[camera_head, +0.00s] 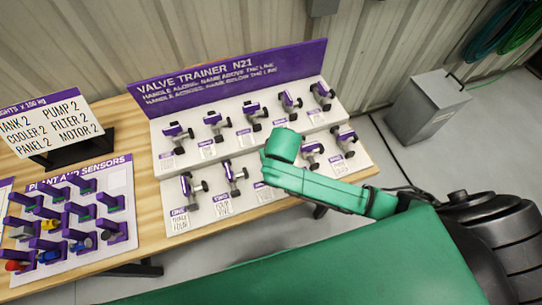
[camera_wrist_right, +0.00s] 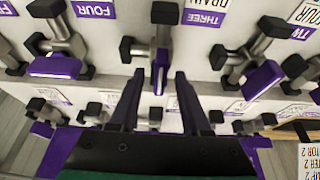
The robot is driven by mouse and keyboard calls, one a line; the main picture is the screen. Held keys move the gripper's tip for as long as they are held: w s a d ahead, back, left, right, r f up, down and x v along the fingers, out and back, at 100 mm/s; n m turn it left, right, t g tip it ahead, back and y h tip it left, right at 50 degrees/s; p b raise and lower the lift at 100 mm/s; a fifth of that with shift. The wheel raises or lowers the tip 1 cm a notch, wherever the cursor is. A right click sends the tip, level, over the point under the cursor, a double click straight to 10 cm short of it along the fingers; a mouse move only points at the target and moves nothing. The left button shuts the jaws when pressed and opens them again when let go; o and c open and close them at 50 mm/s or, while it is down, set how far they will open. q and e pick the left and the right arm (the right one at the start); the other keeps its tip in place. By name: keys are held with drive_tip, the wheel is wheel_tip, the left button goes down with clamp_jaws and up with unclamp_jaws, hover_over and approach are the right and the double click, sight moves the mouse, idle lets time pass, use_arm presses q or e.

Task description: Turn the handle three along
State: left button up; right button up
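The valve trainer board (camera_head: 222,165) carries two rows of valves with purple handles. My right gripper (camera_wrist_right: 157,80) is open, with one dark finger on each side of that handle. I cannot tell if either finger touches it. In the head view my green right arm hides that valve and the gripper's tips. My left gripper is not in view.
Neighbouring handles stand close: the one by FOUR (camera_wrist_right: 55,67) and a tilted one by TWO (camera_wrist_right: 262,80). A plant and sensors board (camera_head: 120,190) and a sign (camera_head: 50,130) are on the wooden table at left. A grey bin (camera_head: 427,108) stands on the floor at right.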

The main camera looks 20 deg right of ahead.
drive_tip(key=v, duration=1.4)
drive_tip(key=shift+s+r, duration=0.2)
drive_tip(key=shift+r, duration=0.05)
